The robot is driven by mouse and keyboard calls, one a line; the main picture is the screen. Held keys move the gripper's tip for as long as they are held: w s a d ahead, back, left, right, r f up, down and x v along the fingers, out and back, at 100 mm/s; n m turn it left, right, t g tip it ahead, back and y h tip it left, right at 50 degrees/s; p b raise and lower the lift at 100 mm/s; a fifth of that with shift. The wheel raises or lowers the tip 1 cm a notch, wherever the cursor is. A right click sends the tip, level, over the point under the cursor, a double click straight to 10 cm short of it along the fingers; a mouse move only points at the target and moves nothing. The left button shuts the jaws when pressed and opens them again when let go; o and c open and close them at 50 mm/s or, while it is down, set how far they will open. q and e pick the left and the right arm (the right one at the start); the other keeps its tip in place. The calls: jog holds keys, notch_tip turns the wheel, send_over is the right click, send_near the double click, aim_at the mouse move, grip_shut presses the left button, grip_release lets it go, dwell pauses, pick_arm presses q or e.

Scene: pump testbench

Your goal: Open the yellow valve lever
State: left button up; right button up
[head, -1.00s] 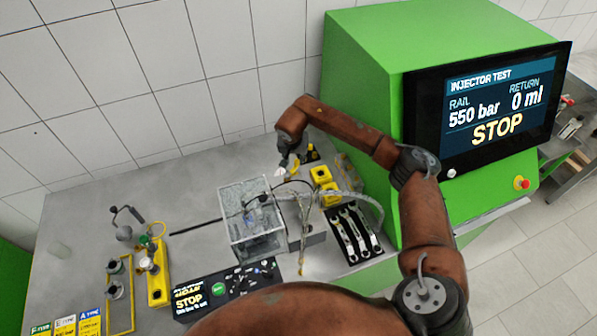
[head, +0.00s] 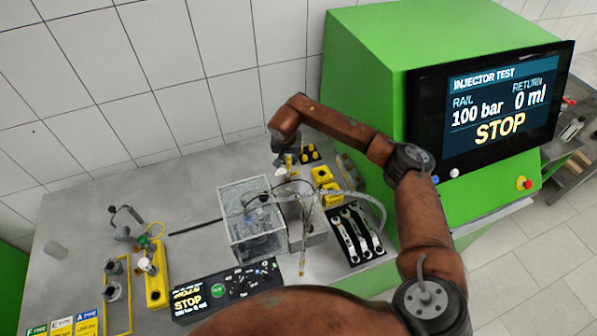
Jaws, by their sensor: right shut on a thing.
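The yellow valve lever (head: 290,159) shows as a small yellow piece at the back of the bench, behind the clear box, partly hidden by my right gripper. My right gripper (head: 285,166) comes down at the lever from above, small and dark in the picture. It is shut on the lever, though its fingertips are hard to make out. A pale fitting (head: 281,172) shows just below it. The lever's exact angle is too small to tell. My left gripper is not in view.
A clear box (head: 252,222) with hoses stands in front of the lever. Yellow blocks (head: 322,176) and a wrench tray (head: 355,235) lie to the right. The screen (head: 490,103) on the green cabinet (head: 372,62) reads 100 bar, 0 ml, STOP.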

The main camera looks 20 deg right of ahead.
jog(key=shift+w+r, duration=0.2)
jog(key=shift+w+a+r+b, duration=0.2)
jog(key=shift+w+a+b, duration=0.3)
jog(key=shift+a, duration=0.4)
jog(key=o, duration=1.4)
jog(key=shift+f, duration=0.1)
jog(key=shift+r+p, duration=1.45)
jog(key=shift+r, duration=1.55)
